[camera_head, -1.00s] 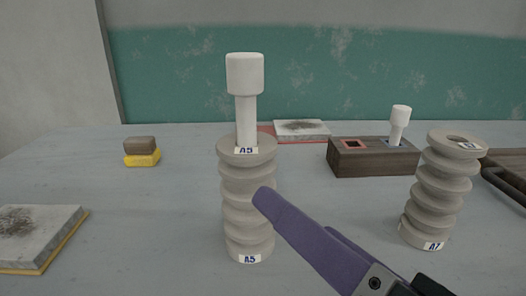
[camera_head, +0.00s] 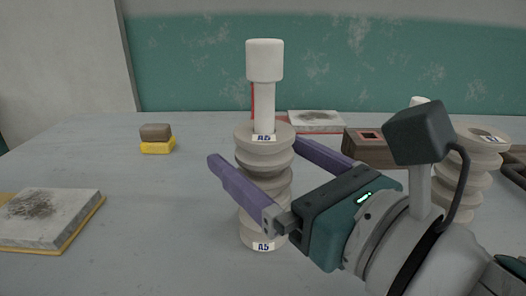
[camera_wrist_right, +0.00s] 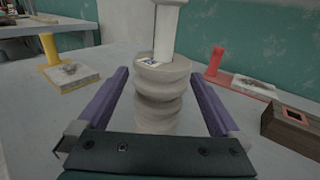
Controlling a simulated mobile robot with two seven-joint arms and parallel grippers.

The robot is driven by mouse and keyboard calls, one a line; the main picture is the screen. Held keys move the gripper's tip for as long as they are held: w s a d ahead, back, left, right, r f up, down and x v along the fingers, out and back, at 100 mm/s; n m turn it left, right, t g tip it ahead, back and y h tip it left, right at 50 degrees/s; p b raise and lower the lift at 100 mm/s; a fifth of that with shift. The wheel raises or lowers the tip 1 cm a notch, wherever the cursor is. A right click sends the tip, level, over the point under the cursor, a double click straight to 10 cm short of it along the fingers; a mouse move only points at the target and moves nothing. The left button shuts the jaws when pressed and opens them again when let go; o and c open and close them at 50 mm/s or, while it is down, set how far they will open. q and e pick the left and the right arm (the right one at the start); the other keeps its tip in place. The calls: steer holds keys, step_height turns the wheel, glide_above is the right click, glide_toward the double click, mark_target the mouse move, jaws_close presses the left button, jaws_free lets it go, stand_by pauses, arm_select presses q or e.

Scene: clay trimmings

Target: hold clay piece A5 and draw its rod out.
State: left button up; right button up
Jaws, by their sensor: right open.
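Clay piece A5 (camera_head: 264,160) is a grey ribbed column standing upright on the table, with A5 labels at its top and base. Its white rod (camera_head: 265,85) stands in the top, with a thick head above a thinner shaft. My right gripper (camera_head: 262,152) is open, with one purple finger on each side of the clay's ribbed body. In the right wrist view the clay (camera_wrist_right: 163,95) stands between the two fingers, with a gap visible on both sides. The rod (camera_wrist_right: 167,30) rises out of the top of that frame. My left gripper is not in view.
Another ribbed clay piece (camera_head: 478,155) stands at right, partly behind my right arm. A wooden block (camera_head: 370,150) with a square hole is behind the gripper. Grey slabs lie at left (camera_head: 45,215) and at the back (camera_head: 316,121). A brown-and-yellow block (camera_head: 157,140) sits at back left.

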steer(key=shift+w+a, duration=0.2)
steer(key=shift+w, duration=0.05)
jaws_close()
stand_by(0.8)
